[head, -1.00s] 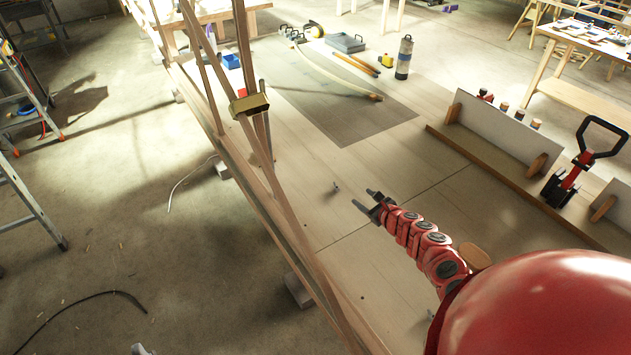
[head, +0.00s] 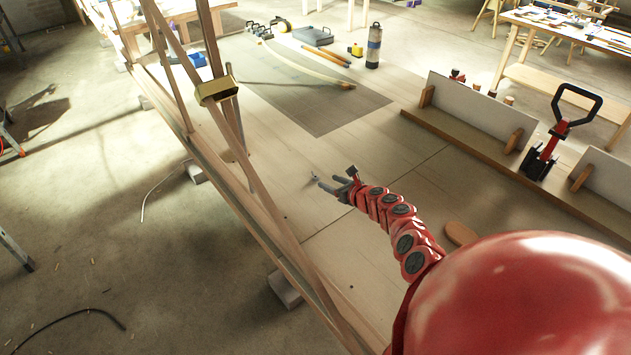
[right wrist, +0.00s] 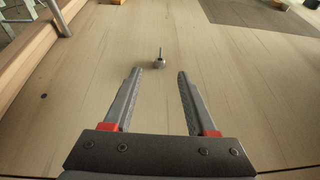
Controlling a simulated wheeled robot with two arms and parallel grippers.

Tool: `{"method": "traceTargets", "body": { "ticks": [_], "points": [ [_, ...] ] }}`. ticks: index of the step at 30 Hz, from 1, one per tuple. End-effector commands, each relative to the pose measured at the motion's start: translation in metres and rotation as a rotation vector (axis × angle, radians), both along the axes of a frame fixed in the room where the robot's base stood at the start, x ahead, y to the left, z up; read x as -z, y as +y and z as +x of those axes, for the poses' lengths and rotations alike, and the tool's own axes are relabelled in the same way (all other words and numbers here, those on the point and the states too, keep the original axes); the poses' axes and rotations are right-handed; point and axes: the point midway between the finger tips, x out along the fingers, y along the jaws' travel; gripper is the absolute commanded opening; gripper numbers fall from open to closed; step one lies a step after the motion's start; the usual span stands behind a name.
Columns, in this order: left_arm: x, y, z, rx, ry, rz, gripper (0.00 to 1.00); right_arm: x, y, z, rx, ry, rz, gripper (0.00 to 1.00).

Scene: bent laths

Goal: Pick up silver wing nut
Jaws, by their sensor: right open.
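The silver wing nut (right wrist: 159,62) stands on the pale wooden board, just beyond and between my right fingertips in the right wrist view. In the head view the wing nut (head: 315,176) is a tiny grey shape by the fingertips. My right gripper (head: 327,184) reaches in from the lower right, low over the board. It also shows in the right wrist view (right wrist: 158,72), open, with nothing between its fingers. The wing nut is apart from both fingers. My left gripper is not in view.
Upright bent laths with a brass-coloured clamp (head: 214,90) rise on the left. A white panel (head: 470,110) on a wooden rail and a red-and-black clamp (head: 558,135) stand on the right. A dark mat (head: 335,110) lies beyond. The board around the nut is clear.

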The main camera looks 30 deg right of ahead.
Motion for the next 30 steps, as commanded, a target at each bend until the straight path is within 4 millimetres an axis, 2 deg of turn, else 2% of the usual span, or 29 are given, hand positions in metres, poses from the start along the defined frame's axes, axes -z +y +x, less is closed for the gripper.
{"method": "traceTargets", "body": {
  "ticks": [6, 16, 26, 30],
  "points": [
    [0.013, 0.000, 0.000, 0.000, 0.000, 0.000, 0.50, 0.011, 0.002, 0.019, -0.003, 0.001, -0.003, 0.57],
    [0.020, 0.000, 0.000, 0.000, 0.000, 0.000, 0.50, 0.015, 0.003, 0.031, -0.005, 0.001, -0.001, 0.57],
    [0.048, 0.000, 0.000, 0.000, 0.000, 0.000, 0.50, 0.033, 0.002, 0.060, -0.007, 0.003, -0.005, 0.57],
    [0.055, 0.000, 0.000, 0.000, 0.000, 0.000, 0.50, 0.034, 0.001, 0.070, -0.005, 0.001, -0.004, 0.57]
  ]
}}
